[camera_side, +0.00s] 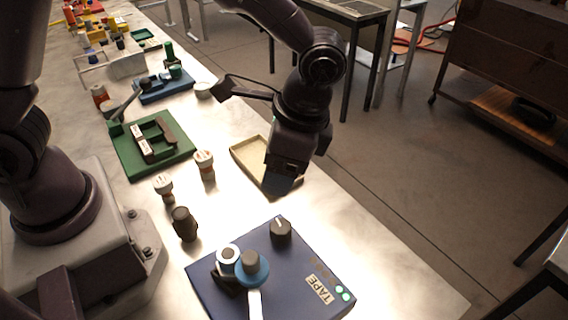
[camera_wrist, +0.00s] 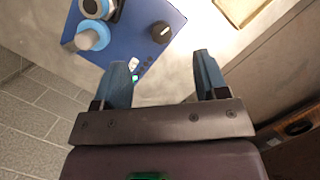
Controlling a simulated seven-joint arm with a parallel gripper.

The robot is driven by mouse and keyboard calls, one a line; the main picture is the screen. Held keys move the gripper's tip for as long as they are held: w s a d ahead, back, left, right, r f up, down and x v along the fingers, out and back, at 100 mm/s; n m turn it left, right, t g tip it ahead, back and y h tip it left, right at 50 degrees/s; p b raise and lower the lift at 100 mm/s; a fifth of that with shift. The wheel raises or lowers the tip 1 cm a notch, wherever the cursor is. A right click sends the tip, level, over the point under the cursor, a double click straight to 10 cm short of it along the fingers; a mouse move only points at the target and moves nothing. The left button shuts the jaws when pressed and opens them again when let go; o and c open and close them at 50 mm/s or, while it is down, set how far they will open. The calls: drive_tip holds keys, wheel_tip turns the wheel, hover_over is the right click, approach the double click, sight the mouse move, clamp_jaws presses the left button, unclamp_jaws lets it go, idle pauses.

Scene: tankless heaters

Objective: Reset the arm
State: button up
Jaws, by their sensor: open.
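My gripper (camera_side: 284,182) hangs above the table's right edge in the side view, between a shallow tan tray and a blue board. In the wrist view my gripper (camera_wrist: 163,80) shows two blue fingers spread apart with nothing between them. The blue board (camera_side: 210,286) carries a black knob (camera_side: 280,231), a blue round piece (camera_side: 252,268), a white-and-dark ring piece (camera_side: 228,258), a TAPE label and green lights. The board (camera_wrist: 128,38) and knob (camera_wrist: 160,32) also show beyond the fingers in the wrist view.
The tan tray (camera_side: 246,150) lies partly behind my gripper. A green board (camera_side: 122,152) with dark holders, small cylinders (camera_side: 204,164) and a brown bottle (camera_side: 185,223) stand on the table. Open floor (camera_side: 420,190) lies right of the table.

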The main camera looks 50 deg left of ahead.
drive_tip(key=s+a+r+n+t+h, duration=0.2)
drive_tip(key=s+a+r+n+t, duration=0.5)
drive_tip(key=a+r, duration=0.8)
drive_tip(key=s+n, duration=0.1)
drive_tip(key=s, duration=0.2)
drive_tip(key=shift+s+r+t, duration=0.15)
drive_tip(key=shift+s+t, duration=0.05)
drive_tip(key=shift+t, duration=0.1)
drive_tip(key=n+g+h, duration=0.3)
drive_tip(key=n+g, duration=0.4)
drive_tip(key=g, duration=0.2)
approach(281, 225)
drive_tip(key=x, duration=1)
drive_tip(key=shift+d, duration=0.1)
drive_tip(key=shift+c, duration=0.5)
